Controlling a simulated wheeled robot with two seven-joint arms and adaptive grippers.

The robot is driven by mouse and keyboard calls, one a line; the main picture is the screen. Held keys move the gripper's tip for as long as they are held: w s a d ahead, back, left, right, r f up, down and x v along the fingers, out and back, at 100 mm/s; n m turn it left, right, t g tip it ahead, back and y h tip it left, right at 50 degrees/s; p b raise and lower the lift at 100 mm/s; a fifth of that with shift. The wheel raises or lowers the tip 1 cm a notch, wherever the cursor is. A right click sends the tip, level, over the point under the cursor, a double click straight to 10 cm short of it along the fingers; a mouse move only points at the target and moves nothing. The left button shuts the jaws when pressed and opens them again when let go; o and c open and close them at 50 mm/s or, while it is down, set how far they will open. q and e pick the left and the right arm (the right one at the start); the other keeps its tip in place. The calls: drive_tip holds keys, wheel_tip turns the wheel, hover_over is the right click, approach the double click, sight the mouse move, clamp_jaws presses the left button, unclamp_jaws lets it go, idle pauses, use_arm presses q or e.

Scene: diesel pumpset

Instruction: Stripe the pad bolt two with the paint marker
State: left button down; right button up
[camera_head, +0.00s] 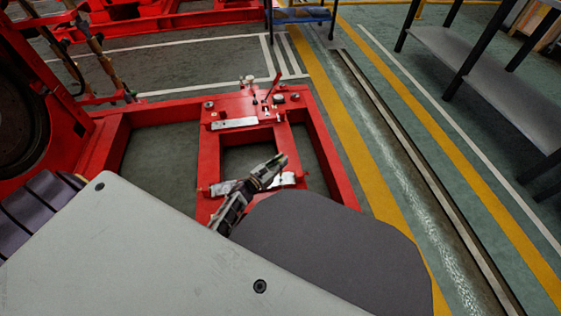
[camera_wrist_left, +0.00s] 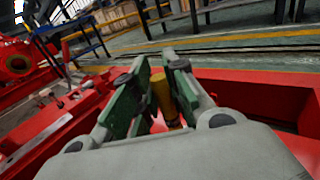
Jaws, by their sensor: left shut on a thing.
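My left gripper (camera_head: 272,168) is over the lower cross-member of the red frame, near a bright metal pad (camera_head: 286,179). In the left wrist view its green-lined fingers (camera_wrist_left: 156,92) are shut on a yellow cylinder (camera_wrist_left: 162,98), which looks like the paint marker. Its tip is hidden. In the head view the marker cannot be made out. Another bright pad (camera_head: 222,187) lies left of the gripper. The upper cross-member carries a long pad (camera_head: 234,123) and small bolt-like parts (camera_head: 209,105). I cannot tell which is pad bolt two. My right gripper is not in view.
The red base frame (camera_head: 325,150) has open gaps between its members. A red upright rod (camera_head: 274,86) stands on the upper cross-member. A blue stand (camera_head: 300,14) is beyond, and a grey shelf (camera_head: 500,90) is at right. My arm hides the lower picture.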

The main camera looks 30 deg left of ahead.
use_arm(q)
drive_tip(key=shift+s+d, duration=0.1)
drive_tip(key=shift+s, duration=0.05)
idle(0.4)
drive_tip(key=shift+s+d, duration=0.1)
drive_tip(key=shift+s, duration=0.1)
idle(0.6)
drive_tip(key=shift+r, duration=0.25)
idle(0.6)
drive_tip(key=shift+r, duration=0.15)
